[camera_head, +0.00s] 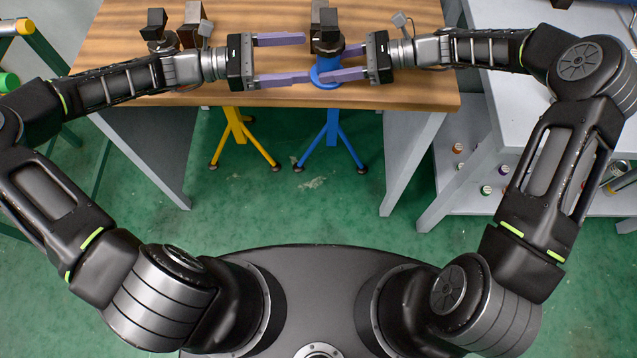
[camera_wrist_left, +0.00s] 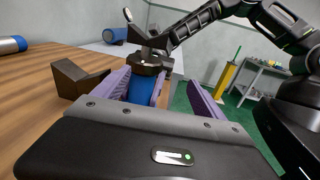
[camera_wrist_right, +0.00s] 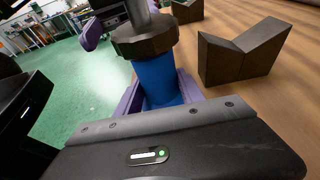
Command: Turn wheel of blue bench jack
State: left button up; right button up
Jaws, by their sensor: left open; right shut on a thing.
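The blue bench jack (camera_head: 328,72) stands at the front edge of the wooden bench, its blue legs (camera_head: 333,140) below. Its dark ridged wheel (camera_wrist_right: 146,40) sits around the top of the blue post (camera_wrist_right: 158,80) in the right wrist view. The wheel also shows in the left wrist view (camera_wrist_left: 148,63). My right gripper (camera_head: 338,64) comes from the right and is shut on the blue post, its purple fingers on either side just below the wheel. My left gripper (camera_head: 308,57) is open, its fingertips just left of the jack.
Dark V-shaped blocks (camera_head: 193,28) stand on the bench (camera_head: 410,92) left of and behind the jack. Yellow legs (camera_head: 236,125) of another stand show left of the blue legs. A grey table (camera_head: 520,90) with shelves stands at the right. The green floor before the bench is clear.

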pick_arm(q)
jog(key=s+d+f+m+g+y, duration=0.2)
jog(key=s+f+m+y, duration=0.1)
jog(key=s+f, duration=0.6)
jog(key=s+d+f+m+g+y, duration=0.2)
jog(key=s+f+m, duration=0.4)
jog(key=s+f, duration=0.3)
jog(key=shift+d+f+g+y, duration=0.3)
jog(key=shift+d+f+y, duration=0.7)
jog(key=shift+f, duration=0.9)
jog(key=shift+a, duration=0.2)
jog(key=w+d+r+n+t+h, duration=0.1)
jog(key=w+r+n+t+h, duration=0.4)
jog(key=w+r+n, duration=0.5)
jog(key=w+a+r+n+t, duration=0.2)
jog(key=w+a+r+t, duration=0.1)
jog(key=a+r, duration=0.2)
jog(key=w+a+r+n+t, duration=0.2)
jog(key=a+r+t, duration=0.1)
jog(key=r, duration=0.4)
jog(key=shift+w+a+t, duration=0.4)
jog(key=shift+a, duration=0.45)
